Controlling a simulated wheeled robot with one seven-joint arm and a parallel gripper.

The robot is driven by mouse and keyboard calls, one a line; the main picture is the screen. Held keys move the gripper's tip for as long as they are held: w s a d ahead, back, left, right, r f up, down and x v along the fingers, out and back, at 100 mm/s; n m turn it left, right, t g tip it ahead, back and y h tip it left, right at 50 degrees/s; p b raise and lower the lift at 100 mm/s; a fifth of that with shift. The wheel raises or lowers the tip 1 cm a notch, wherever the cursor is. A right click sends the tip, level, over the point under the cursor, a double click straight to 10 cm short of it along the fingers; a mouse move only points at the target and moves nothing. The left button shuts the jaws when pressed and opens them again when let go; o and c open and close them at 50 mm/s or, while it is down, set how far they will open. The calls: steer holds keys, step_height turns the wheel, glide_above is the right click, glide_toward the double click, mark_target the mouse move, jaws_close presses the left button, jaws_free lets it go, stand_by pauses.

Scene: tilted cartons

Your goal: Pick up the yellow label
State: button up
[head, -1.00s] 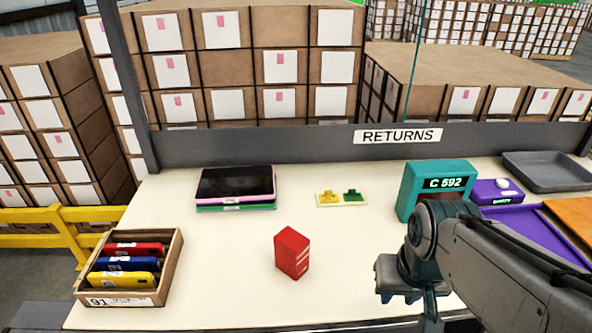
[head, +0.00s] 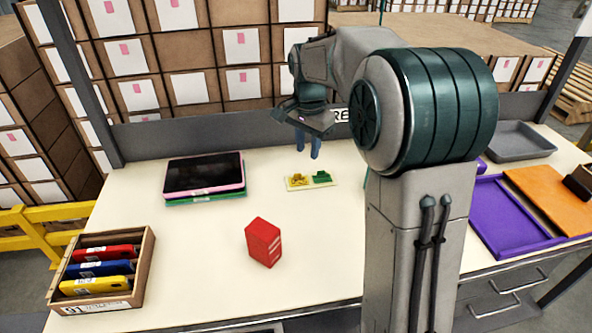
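The yellow label (head: 297,179) looks like a small raised yellow piece. It lies on the left half of a pale card (head: 309,186) on the bench, beside a similar green piece (head: 321,176). My gripper (head: 308,152) points down above and slightly behind the card in this view, apart from it. Its two fingers are spread with a gap between them, and nothing shows between them.
A red box (head: 263,242) stands in front of the card. Stacked tablets (head: 204,177) lie to the left, and a wooden crate (head: 144,275) of coloured cases sits front left. A purple tray (head: 497,232) is at right. My arm hides part of the bench.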

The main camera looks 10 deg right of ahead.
steer(key=w+f+m+p, duration=0.2)
steer(key=w+f+m, duration=0.15)
steer(key=w, duration=0.55)
steer(key=m+g, duration=0.1)
steer(key=m, duration=0.3)
glide_toward(299, 179)
steer(key=shift+w+d+f+m+p, duration=0.15)
steer(key=shift+w+f+m+p, duration=0.2)
steer(key=shift+f+p, duration=0.3)
steer(key=shift+w+d+f+p, duration=0.1)
steer(key=shift+f+p, duration=0.45)
steer(key=shift+f, duration=2.25)
jaws_close()
